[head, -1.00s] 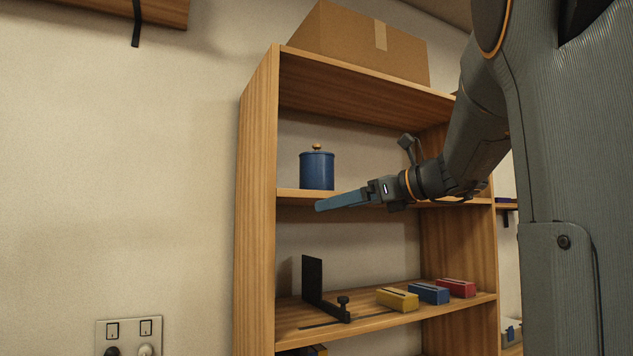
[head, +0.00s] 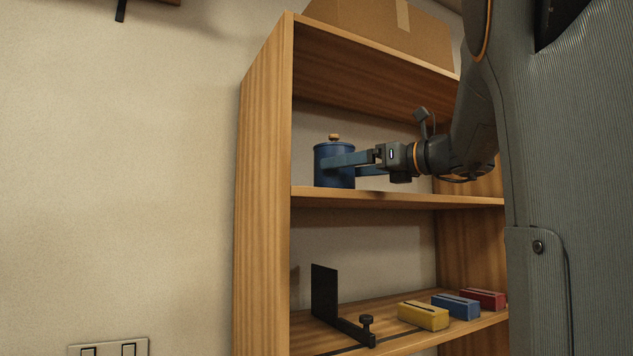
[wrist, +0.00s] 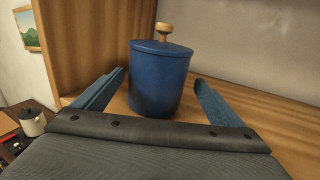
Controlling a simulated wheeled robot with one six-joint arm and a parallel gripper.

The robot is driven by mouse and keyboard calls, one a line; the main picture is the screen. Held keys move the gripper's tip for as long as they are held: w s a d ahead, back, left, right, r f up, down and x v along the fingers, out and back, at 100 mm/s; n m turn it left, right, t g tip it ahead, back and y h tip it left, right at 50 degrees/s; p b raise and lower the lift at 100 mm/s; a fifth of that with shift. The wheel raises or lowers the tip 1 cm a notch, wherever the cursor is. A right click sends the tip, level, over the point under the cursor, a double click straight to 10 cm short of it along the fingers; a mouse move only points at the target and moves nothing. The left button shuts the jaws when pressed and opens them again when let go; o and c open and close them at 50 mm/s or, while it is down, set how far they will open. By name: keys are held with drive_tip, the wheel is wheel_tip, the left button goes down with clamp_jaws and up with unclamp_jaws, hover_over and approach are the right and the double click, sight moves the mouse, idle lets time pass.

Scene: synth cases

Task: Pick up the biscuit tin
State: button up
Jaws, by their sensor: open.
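The biscuit tin (head: 327,168) is a blue cylinder with a lid and a wooden knob, standing upright on the upper shelf (head: 400,199) of the bookcase. In the wrist view the tin (wrist: 160,80) stands ahead, between the two finger lines. My gripper (head: 345,165) is open at shelf height, its blue fingers reaching to the tin from the right. In the wrist view my gripper (wrist: 155,92) has one finger on each side of the tin, with a visible gap at each. One finger hides part of the tin in the head view.
The bookcase's left side panel (head: 262,180) stands close to the tin's left. A cardboard box (head: 385,30) sits on top. The lower shelf holds a black bookend (head: 325,290) and yellow (head: 423,315), blue (head: 456,306) and red (head: 484,298) boxes.

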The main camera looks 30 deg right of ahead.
sight(321, 171)
drive_tip(key=p+x, duration=0.1)
drive_tip(key=x, duration=0.3)
drive_tip(key=p+x, duration=0.1)
drive_tip(key=x, duration=0.3)
drive_tip(key=shift+a+p, duration=0.25)
drive_tip(key=shift+p, duration=0.15)
drive_tip(key=shift+s, duration=0.1)
drive_tip(key=c, duration=1.4)
